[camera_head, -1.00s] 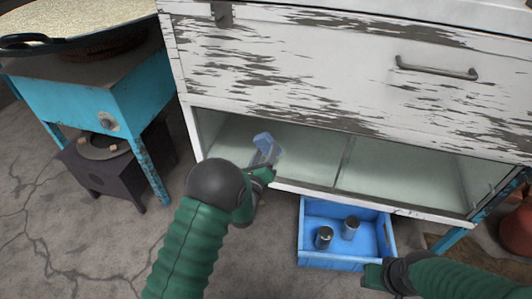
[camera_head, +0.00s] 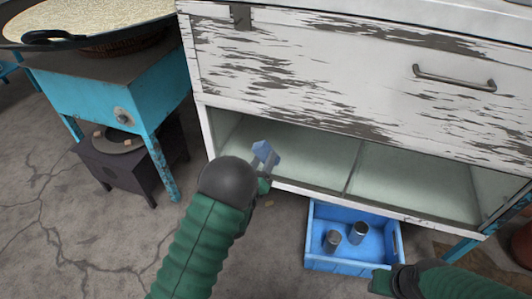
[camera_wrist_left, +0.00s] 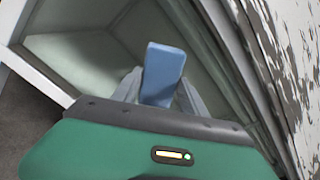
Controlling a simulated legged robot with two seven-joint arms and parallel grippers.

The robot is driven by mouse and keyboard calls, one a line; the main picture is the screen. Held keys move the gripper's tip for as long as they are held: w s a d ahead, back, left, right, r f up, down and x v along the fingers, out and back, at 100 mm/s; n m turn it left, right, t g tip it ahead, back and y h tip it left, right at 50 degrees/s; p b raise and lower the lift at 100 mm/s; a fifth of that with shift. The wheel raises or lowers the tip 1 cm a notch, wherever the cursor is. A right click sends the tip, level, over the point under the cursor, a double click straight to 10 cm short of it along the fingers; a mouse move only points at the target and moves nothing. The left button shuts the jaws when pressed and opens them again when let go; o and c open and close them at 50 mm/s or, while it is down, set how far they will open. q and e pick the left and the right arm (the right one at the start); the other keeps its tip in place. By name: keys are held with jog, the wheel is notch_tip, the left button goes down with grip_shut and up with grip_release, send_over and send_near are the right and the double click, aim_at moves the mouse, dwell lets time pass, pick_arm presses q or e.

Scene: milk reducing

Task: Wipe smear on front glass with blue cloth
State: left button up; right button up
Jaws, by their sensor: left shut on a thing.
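The blue cloth (camera_head: 265,152) is a small pale blue piece held up in front of the glass-fronted lower compartment (camera_head: 300,157) of the white cabinet. My left gripper (camera_head: 266,170) is shut on it. In the left wrist view the cloth (camera_wrist_left: 164,75) stands upright between the two grey fingers (camera_wrist_left: 158,98), with the compartment's inside behind it. I cannot tell whether the cloth touches the glass. No smear can be made out. My right gripper (camera_head: 382,282) is low at the right, near the blue crate; its fingers are too small to read.
A blue crate (camera_head: 352,268) with two metal cans (camera_head: 359,232) sits on the floor below the cabinet. A turquoise stand (camera_head: 110,100) with a wide pan (camera_head: 90,25) is at the left. The cabinet's peeling drawer front (camera_head: 350,80) overhangs above.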

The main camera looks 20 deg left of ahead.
pick_arm(q)
jog(key=shift+s, duration=0.65)
jog(key=shift+s, duration=1.55)
